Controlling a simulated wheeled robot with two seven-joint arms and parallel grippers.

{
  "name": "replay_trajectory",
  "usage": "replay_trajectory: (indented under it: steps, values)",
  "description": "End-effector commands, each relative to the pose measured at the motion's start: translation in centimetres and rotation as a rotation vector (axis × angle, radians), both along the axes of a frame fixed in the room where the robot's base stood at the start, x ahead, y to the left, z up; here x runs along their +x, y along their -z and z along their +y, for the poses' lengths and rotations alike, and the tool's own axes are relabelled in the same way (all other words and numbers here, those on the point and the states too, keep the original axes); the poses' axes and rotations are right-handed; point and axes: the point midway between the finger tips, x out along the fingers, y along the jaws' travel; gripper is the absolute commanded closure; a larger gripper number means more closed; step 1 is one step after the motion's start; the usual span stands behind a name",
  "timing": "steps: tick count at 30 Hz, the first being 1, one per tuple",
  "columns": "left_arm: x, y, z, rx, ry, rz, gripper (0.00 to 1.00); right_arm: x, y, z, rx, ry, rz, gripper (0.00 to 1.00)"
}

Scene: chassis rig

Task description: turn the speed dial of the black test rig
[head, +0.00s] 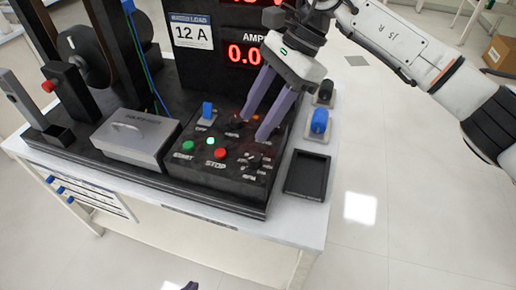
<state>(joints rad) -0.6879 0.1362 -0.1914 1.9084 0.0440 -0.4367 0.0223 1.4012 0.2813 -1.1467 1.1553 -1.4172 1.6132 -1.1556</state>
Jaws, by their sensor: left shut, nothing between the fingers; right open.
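The black test rig (215,203) stands on a white table, its sloped control panel facing me. A black knob (253,162) ringed by small markings sits at the panel's lower right; it looks like the speed dial, but its label is too blurred to read. My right gripper (253,130) reaches down from the upper right, open, its purple fingers over the right part of the panel. The other is near a knob farther back, partly hidden. My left gripper (190,286) shows only a purple tip at the bottom edge, away from the rig.
The panel also has a green START button (188,147), a red STOP button (220,154) and a blue switch (207,111). Right of it are a blue knob (319,121) and an empty black tray (307,174). A metal box (132,138) stands left.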

Motion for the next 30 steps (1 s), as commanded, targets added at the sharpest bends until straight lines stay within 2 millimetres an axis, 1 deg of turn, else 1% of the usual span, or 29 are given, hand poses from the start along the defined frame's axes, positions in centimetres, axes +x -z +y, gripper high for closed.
replay_trajectory:
  steps: [1, 3, 6, 11, 18, 21, 25, 30]
  values:
    - [0.0, 0.0, 0.0, 0.0, 0.0, 0.0, 1.0, 0.5, -0.4, -1.5, -0.056, -0.009, -0.013, 0.56]
    - [0.0, 0.0, 0.0, 0.0, 0.0, -0.001, 1.0, 0.7, -0.5, -2.8, -0.103, -0.018, -0.02, 0.56]
    - [0.0, -0.2, 0.0, 0.0, 0.0, -0.001, 1.0, 0.7, 0.1, -3.2, -0.128, -0.025, -0.02, 0.56]
    - [0.1, -0.6, 0.0, 0.0, 0.0, -0.002, 1.0, 0.1, 2.4, -2.3, -0.125, -0.026, -0.016, 0.56]
    - [0.1, -1.4, 0.0, 0.0, -0.001, -0.002, 1.0, -0.7, 6.4, -0.7, -0.124, -0.025, -0.017, 0.56]
    - [0.1, -1.6, 0.0, 0.0, -0.001, -0.003, 1.0, -0.8, 7.6, -0.2, -0.122, -0.023, -0.017, 0.56]
    - [0.1, -1.7, 0.0, 0.0, -0.001, -0.003, 1.0, -1.0, 8.6, 0.1, -0.122, -0.022, -0.019, 0.56]
    - [0.1, -1.7, 0.1, 0.0, -0.001, -0.004, 1.0, -1.0, 8.9, 0.2, -0.121, -0.023, -0.019, 0.56]
